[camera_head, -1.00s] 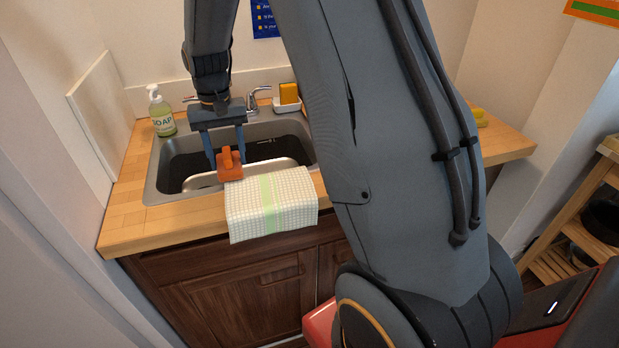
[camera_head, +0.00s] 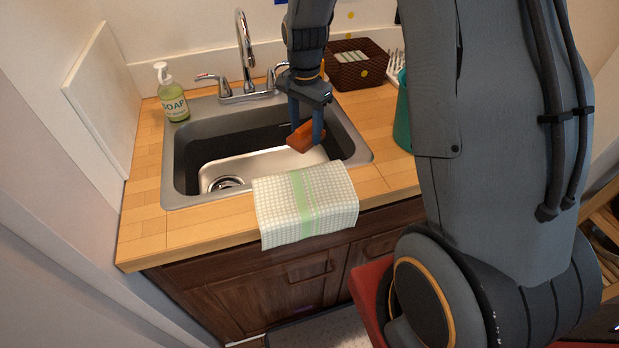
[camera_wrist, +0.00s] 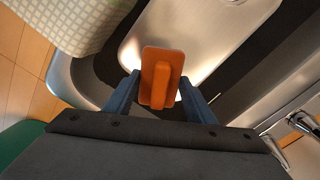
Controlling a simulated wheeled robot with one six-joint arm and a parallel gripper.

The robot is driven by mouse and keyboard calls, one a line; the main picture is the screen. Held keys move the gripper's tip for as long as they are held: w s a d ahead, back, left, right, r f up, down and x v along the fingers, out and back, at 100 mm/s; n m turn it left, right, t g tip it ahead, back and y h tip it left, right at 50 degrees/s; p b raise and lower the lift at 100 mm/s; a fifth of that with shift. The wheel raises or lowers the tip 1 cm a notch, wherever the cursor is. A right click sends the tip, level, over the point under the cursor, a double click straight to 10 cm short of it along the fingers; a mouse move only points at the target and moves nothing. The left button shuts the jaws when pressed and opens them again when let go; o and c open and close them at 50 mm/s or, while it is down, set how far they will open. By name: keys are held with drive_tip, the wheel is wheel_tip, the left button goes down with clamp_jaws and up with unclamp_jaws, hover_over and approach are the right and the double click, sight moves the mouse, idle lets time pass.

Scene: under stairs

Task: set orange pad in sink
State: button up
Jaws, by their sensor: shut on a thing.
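The orange pad (camera_head: 301,138) has a raised handle and hangs tilted in my gripper (camera_head: 307,122). In the wrist view the pad (camera_wrist: 161,75) sits between my two blue fingers, and my gripper (camera_wrist: 160,97) is shut on it. The steel sink (camera_head: 180,165) is set in the wooden counter. The pad is over the right part of the basin, seen above the basin floor in the wrist view. I cannot tell how high above the floor it is.
A checked towel (camera_head: 280,210) hangs over the counter's front edge. A soap bottle (camera_head: 174,95) stands at the back left, a faucet (camera_head: 244,60) behind the sink. A brown basket (camera_head: 357,72) and a green container (camera_head: 402,115) stand to the right.

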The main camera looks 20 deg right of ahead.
sight(309, 142)
drive_tip(key=s+m, duration=0.1)
drive_tip(key=m, duration=0.1)
drive_tip(key=s+f+m, duration=0.1)
drive_tip(key=m, duration=0.1)
drive_tip(key=s+f+m+p, duration=0.1)
drive_tip(key=m, duration=0.1)
drive_tip(key=shift+s+f, duration=0.1)
drive_tip(key=shift+f, duration=0.35)
drive_tip(key=shift+f+p, duration=1.6)
drive_tip(key=shift+f, duration=3.2)
drive_tip(key=shift+f, duration=0.1)
drive_tip(key=shift+f, duration=0.1)
drive_tip(key=o, duration=1.3)
